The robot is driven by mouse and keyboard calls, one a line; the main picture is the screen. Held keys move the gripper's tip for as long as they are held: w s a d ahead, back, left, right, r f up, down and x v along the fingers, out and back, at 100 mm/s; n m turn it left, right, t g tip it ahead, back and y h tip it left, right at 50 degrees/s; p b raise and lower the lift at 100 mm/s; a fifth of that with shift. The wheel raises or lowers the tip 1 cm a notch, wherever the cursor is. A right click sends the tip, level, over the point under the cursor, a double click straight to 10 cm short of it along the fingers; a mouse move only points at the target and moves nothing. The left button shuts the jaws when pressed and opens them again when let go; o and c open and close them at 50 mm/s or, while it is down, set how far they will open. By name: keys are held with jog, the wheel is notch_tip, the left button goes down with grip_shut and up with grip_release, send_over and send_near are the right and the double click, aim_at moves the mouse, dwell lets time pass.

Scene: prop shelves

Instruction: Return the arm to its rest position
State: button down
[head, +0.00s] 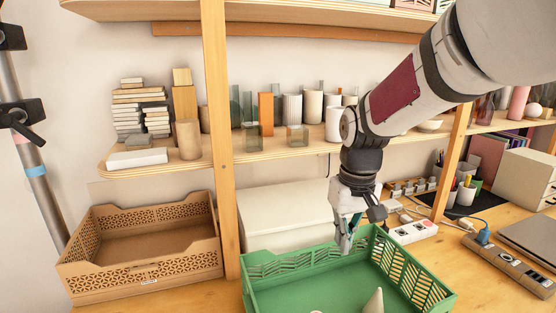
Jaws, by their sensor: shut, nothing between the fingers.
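My arm reaches in from the upper right of the head view and bends down at the wrist. My gripper (346,246) points downward and is shut and empty. It hangs over the back edge of the green crate (297,262), in front of the shelf. The arm hides part of the shelf behind it. Inside the green crate a pale cone-shaped thing (374,302) shows at the bottom edge of the view.
A brown crate (140,275) stands empty at the left. The wooden shelf (250,153) holds stacked blocks, vases and cylinders. A shelf post (217,120) rises left of the green crate. A power strip (412,232) and a laptop (530,239) lie at the right.

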jog(key=s+d+r+m+t+p, duration=0.1)
jog(key=s+r, duration=0.2)
jog(key=s, duration=0.6)
jog(key=s+d+r+m+t+p, duration=0.1)
jog(key=s+r, duration=0.3)
jog(key=s, duration=0.5)
jog(key=s+d+r+t+p, duration=0.1)
jog(key=s+d+r+p, duration=0.1)
jog(key=s, duration=0.6)
jog(key=shift+s+d+r+m, duration=0.4)
jog(key=shift+d+r, duration=0.05)
jog(key=shift+r, duration=0.45)
